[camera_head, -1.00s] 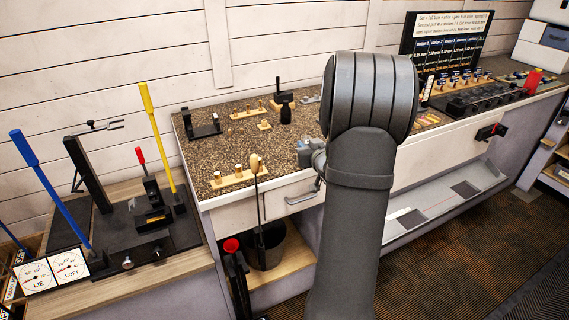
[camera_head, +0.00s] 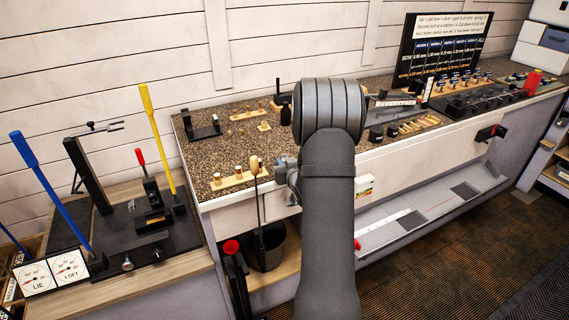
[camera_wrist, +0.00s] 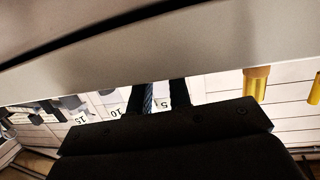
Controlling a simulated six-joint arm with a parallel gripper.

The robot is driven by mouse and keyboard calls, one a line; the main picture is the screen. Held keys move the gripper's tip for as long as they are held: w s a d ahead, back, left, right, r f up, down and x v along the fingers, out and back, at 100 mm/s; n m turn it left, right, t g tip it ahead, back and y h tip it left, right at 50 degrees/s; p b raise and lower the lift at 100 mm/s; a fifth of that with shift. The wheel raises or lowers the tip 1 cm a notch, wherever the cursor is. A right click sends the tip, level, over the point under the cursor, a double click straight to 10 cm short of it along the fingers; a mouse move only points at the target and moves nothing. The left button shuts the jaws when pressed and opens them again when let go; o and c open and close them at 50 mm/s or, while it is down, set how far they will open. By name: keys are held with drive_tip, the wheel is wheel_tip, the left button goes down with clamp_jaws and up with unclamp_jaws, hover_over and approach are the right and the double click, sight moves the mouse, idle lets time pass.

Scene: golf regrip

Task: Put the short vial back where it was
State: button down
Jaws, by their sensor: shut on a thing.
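My gripper (camera_wrist: 158,97) shows in the wrist view as two dark fingers close together. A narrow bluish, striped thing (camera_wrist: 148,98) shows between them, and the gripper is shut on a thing. I cannot make out its full shape or confirm that it is the short vial. In the head view my own arm hides the fingers, which are over the front of the speckled bench (camera_head: 225,150). A wooden rack (camera_head: 228,181) with short pegs or vials stands on the bench left of my arm. I cannot tell which spot is the short vial's place.
Small wooden stands (camera_head: 243,115) sit at the bench's back. A black holder (camera_head: 203,131) stands back left. A black bin (camera_head: 264,245) is below the bench front. Wooden pieces (camera_head: 415,125) lie right of my arm. A pale ledge (camera_wrist: 225,65) crosses the wrist view.

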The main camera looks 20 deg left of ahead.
sight(284, 155)
drive_tip(key=shift+f, duration=0.15)
drive_tip(key=c, duration=1.3)
unclamp_jaws()
drive_tip(key=v, duration=1.2)
drive_tip(key=x, duration=1.2)
drive_tip(key=shift+w, duration=0.1)
drive_tip(key=shift+r, duration=1.8)
